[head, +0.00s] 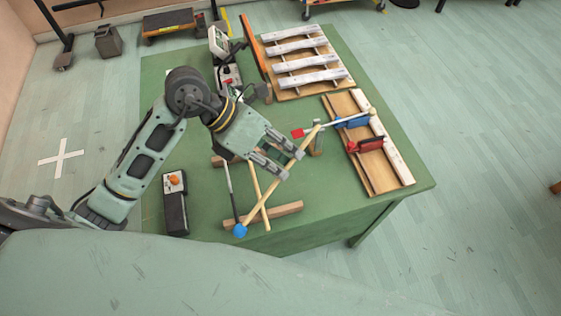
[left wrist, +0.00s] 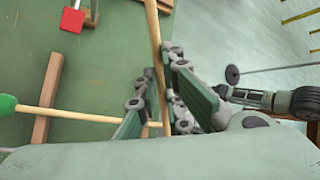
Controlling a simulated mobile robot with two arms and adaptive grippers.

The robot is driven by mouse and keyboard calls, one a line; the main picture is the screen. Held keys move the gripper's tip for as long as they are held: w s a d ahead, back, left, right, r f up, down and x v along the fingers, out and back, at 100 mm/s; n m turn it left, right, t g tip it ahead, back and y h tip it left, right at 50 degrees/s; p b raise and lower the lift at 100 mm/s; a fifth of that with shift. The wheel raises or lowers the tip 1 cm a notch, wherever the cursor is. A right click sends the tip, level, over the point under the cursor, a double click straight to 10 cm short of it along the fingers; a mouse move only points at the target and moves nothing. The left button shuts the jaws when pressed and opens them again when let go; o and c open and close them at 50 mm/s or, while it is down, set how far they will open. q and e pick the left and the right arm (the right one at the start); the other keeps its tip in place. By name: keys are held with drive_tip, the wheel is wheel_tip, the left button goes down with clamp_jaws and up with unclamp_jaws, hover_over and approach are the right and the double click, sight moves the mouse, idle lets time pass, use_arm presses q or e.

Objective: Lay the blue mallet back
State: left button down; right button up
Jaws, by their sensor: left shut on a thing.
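The blue mallet has a light wooden stick and a blue head (head: 240,230). My left gripper (head: 291,163) is shut on its stick, which slants from the blue head at the lower left to the upper right. In the left wrist view the stick (left wrist: 155,45) runs between the fingers; the blue head is not seen there. The head lies by the front wooden bar (head: 285,211) in the head view; I cannot tell whether it touches. Another wooden stick (head: 252,178) and a dark-and-white stick (head: 229,184) lie across this bar. My right gripper is not in view.
A red-headed stick (head: 297,133) lies beyond my gripper. A dark box with an orange knob (head: 174,204) stands at the left. The green table (head: 390,215) is bare at front right.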

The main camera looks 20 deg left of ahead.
use_arm(q)
drive_tip(key=f+m+y, duration=0.1)
drive_tip(key=m, duration=0.6)
drive_tip(key=f+m+y, duration=0.2)
drive_tip(key=m, duration=0.6)
drive_tip(key=f+m+y+p, duration=0.1)
drive_tip(key=f+m+y, duration=0.1)
drive_tip(key=m, duration=0.6)
drive_tip(key=shift+w+a, duration=0.2)
drive_tip(key=shift+a, duration=0.15)
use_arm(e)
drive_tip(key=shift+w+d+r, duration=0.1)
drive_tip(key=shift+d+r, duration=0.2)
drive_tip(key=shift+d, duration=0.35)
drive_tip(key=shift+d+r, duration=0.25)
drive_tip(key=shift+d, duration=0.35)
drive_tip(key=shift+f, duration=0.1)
use_arm(q)
wheel_tip(320, 180, down, 6)
drive_tip(key=b, duration=0.7)
drive_tip(key=shift+w+r+b, duration=0.1)
drive_tip(key=shift+r+b, duration=0.05)
drive_tip(key=shift+b, duration=0.15)
drive_tip(key=shift+f+b, duration=0.25)
drive_tip(key=shift+b, duration=0.1)
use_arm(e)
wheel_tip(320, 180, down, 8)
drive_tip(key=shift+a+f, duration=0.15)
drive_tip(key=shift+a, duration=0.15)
